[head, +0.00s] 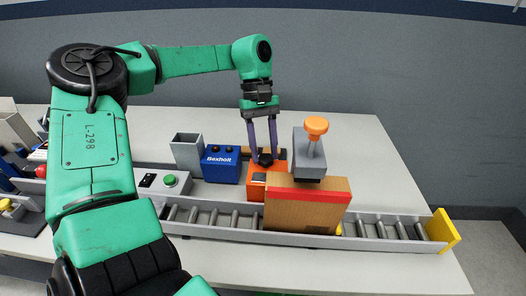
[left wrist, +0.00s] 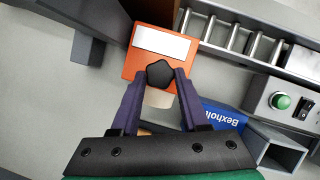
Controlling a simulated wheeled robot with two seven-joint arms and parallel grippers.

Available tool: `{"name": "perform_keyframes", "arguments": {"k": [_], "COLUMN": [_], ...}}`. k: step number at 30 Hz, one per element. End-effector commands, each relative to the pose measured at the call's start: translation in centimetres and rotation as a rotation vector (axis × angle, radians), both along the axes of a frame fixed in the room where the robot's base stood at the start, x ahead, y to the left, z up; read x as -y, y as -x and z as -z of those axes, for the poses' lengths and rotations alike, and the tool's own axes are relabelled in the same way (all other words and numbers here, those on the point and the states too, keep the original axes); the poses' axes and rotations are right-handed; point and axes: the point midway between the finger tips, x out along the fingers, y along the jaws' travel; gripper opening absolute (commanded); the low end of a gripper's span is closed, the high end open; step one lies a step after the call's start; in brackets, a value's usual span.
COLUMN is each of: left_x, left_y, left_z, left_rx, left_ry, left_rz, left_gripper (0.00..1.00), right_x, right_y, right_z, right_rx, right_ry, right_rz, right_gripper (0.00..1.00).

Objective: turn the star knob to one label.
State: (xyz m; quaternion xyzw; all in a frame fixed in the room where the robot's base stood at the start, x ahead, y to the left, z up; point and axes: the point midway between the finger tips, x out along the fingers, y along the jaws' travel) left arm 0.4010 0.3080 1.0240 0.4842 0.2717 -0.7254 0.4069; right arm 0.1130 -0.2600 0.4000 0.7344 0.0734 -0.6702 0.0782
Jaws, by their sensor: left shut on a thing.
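The star knob (left wrist: 160,74) is a small black lobed knob on top of an orange box (left wrist: 136,66) with a blank-looking white label plate. In the head view the knob (head: 265,158) sits on the orange box (head: 256,194), partly behind a cardboard carton. My left gripper (head: 263,150) reaches down from above with its purple fingers on either side of the knob. In the left wrist view the fingertips (left wrist: 160,78) are shut on the knob. No label text is readable in either view. My right gripper is not in view.
A grey block with an orange mushroom-shaped handle (head: 316,128) stands close right of the gripper. The cardboard carton (head: 305,208) stands in front on the roller conveyor (head: 205,228). A blue Bexholt box (head: 221,168), a grey bin (head: 187,152) and a green-button panel (head: 150,187) lie left.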

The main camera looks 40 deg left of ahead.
Motion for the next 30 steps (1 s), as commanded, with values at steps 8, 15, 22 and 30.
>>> {"name": "perform_keyframes", "arguments": {"k": [8,15,22,30], "left_x": [0.17,0.24,0.25,0.24], "left_y": [-0.29,-0.34,-0.39,-0.39], "left_z": [-0.15,-0.17,-0.19,-0.17], "left_rx": [0.004,0.005,0.006,0.007], "left_ry": [0.000,-0.001,-0.001,0.000], "left_rz": [0.213,0.327,0.368,0.373], "left_gripper": [0.00,0.00,0.00,0.00], "right_x": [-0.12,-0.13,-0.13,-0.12], "right_y": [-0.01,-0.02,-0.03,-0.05], "right_z": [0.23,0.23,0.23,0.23], "right_rx": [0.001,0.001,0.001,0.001], "right_ry": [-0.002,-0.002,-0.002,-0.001], "right_rz": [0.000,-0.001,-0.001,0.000], "right_gripper": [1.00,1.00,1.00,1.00]}}
